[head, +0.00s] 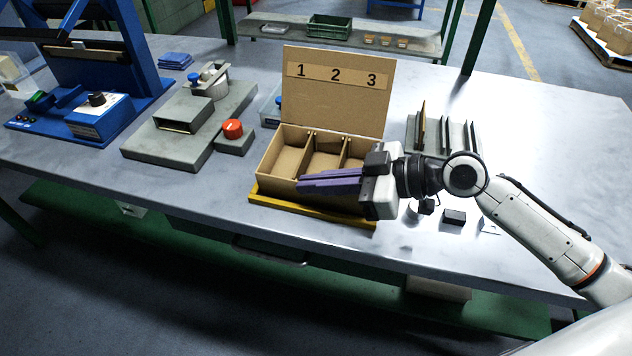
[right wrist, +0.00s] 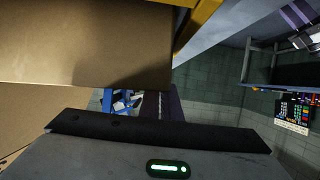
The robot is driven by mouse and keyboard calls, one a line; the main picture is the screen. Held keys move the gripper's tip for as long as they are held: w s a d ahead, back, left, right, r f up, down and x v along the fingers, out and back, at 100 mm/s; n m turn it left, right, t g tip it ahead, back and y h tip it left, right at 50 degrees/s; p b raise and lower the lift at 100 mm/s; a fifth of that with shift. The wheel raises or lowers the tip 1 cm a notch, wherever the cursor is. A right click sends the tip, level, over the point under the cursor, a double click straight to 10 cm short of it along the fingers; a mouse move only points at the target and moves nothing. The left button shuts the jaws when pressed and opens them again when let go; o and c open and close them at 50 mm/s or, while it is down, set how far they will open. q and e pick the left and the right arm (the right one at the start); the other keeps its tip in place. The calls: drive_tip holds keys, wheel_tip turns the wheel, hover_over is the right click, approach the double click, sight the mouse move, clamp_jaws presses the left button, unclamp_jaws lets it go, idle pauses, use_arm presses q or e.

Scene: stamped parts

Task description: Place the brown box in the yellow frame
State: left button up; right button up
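The brown box (head: 290,140) is an open cardboard box with three compartments and a raised back panel marked 1, 2, 3. It stands upright over the yellow frame (head: 300,207), whose front edge shows below it; whether it is fully seated inside I cannot tell. My right gripper (head: 322,184) is at the box's front right, its purple fingers pointing left across the front wall. The fingers look close together; whether they pinch the wall is unclear. In the right wrist view the box (right wrist: 85,45) fills the upper left, beside a yellow frame piece (right wrist: 197,25). My left gripper is out of view.
A grey fixture (head: 165,145) with a red knob (head: 233,128) stands left of the box, and a blue press (head: 95,115) farther left. A slotted rack (head: 440,135) stands behind my right wrist. Small black parts (head: 454,217) lie at right. The table's front edge is close.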

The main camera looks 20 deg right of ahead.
drive_tip(key=o, duration=0.6)
drive_tip(key=shift+f, duration=0.15)
drive_tip(key=b+v, duration=0.1)
drive_tip(key=v, duration=0.9)
drive_tip(key=shift+b, duration=0.4)
drive_tip(key=shift+v, duration=1.05)
